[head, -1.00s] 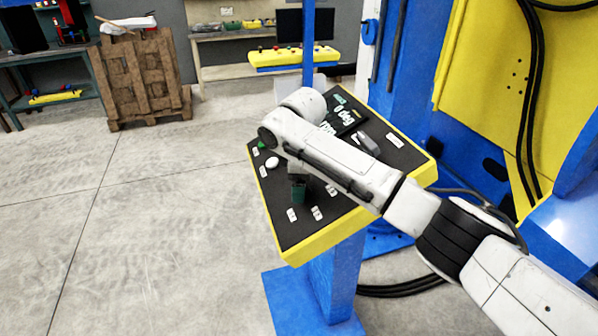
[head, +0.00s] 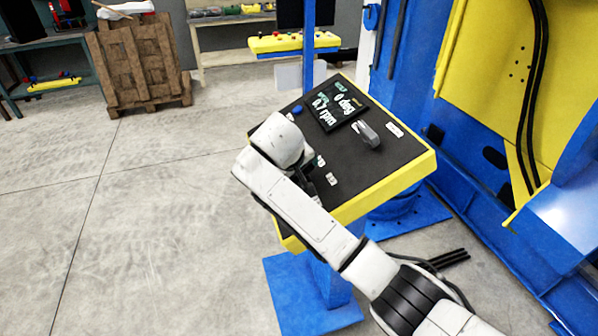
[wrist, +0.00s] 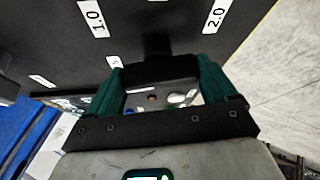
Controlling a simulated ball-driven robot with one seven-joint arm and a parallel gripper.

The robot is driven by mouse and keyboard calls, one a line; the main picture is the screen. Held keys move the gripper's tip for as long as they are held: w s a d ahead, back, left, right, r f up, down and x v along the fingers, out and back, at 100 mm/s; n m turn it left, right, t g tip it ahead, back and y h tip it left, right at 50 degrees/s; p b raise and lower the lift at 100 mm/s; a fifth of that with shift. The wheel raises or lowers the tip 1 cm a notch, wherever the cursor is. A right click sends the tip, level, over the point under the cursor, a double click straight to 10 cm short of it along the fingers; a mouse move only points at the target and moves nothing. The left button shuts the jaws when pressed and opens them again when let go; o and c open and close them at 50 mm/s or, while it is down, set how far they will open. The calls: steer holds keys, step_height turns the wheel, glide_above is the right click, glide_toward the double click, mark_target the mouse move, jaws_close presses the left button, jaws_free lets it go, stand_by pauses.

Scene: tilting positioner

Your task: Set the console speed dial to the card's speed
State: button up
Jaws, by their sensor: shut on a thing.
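My gripper (wrist: 160,80) has two teal fingers, shut on a black knob, the speed dial (wrist: 158,66), on the dark console face. White labels around it read 1.0 (wrist: 94,18) and 2.0 (wrist: 216,16); another label is partly hidden by a finger. In the head view my arm covers the dial and most of the gripper. The console (head: 400,165) is a tilted black panel with a yellow rim. Its display (head: 332,105) reads 0 deg and what looks like 0.7 rpm. I cannot make out a speed card.
A grey lever-like control (head: 368,135) stands right of the display, and a blue button (head: 297,109) lies left of it. A blue post (head: 308,45) rises behind the console. Blue and yellow machinery (head: 500,90) fills the right. The floor at left is clear.

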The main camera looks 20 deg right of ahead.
steer(key=m+h+b, duration=0.1)
steer(key=m, duration=0.1)
steer(key=m+h+b, duration=0.1)
steer(key=m+b, duration=0.1)
steer(key=shift+a+f, duration=0.2)
steer(key=shift+f, duration=0.15)
steer(key=shift+r+m+h+b, duration=0.1)
steer(key=shift+m+h+b, duration=0.8)
steer(key=shift+m+b, duration=0.85)
steer(key=shift+r+m, duration=0.1)
steer(key=shift+m, duration=0.35)
steer(key=o, duration=0.8)
steer(key=shift+o, duration=0.2)
steer(key=b+v, duration=0.1)
steer(key=v, duration=0.9)
steer(key=shift+a+r, duration=0.3)
steer(key=shift+a, duration=0.1)
